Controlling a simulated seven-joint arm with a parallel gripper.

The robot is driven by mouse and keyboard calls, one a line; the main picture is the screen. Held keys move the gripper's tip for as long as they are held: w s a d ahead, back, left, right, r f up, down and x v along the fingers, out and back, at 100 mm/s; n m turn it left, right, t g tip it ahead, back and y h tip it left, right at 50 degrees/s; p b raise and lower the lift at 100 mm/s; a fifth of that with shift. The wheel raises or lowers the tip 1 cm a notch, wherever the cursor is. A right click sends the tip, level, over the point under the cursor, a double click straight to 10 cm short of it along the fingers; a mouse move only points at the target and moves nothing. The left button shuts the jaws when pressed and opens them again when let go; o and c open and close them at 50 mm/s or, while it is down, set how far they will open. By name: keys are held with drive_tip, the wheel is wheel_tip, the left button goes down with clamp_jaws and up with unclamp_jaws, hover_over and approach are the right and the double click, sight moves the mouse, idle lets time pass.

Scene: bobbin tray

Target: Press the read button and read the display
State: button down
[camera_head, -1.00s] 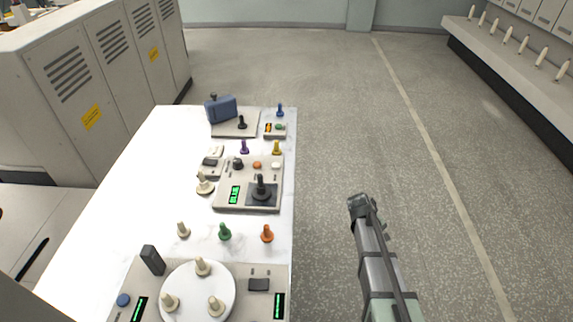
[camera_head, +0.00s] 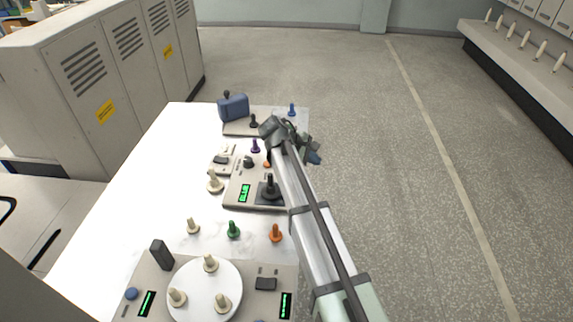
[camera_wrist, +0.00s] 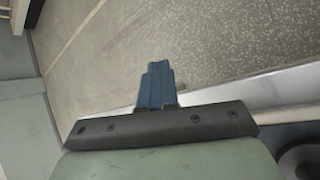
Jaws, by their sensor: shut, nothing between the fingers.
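The middle console (camera_head: 232,201) on the white table carries a small green lit display (camera_head: 244,193); its letters are too small to read surely. An orange button (camera_head: 267,163) on that console shows partly behind my arm. The front console has two more green displays, one at left (camera_head: 146,303) and one at right (camera_head: 286,305), and a blue knob or button (camera_head: 131,293) at its left. I cannot tell which is the read button. My gripper (camera_head: 314,157) is over the table's right edge beside the middle console. In the wrist view its blue fingers (camera_wrist: 155,84) are together and empty.
A white turntable (camera_head: 208,300) with several cream bobbins lies in front. Green (camera_head: 233,230) and orange (camera_head: 275,233) bobbins stand on the table. A black joystick (camera_head: 269,188) stands close to my arm. A blue box-like device (camera_head: 233,107) sits at the back. The floor at right is clear.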

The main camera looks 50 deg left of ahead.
drive_tip(key=s+a+r+n+t+y, duration=0.1)
drive_tip(key=s+a+r, duration=0.5)
drive_tip(key=r, duration=0.3)
drive_tip(key=shift+s+a+n, duration=0.15)
drive_tip(key=shift+a+n, duration=0.25)
drive_tip(key=shift+a, duration=0.25)
drive_tip(key=shift+f, duration=0.15)
drive_tip(key=shift+f, duration=4.3)
drive_tip(key=shift+f, duration=0.15)
drive_tip(key=shift+f, duration=0.3)
drive_tip(key=shift+f, duration=0.4)
drive_tip(key=shift+r, duration=0.85)
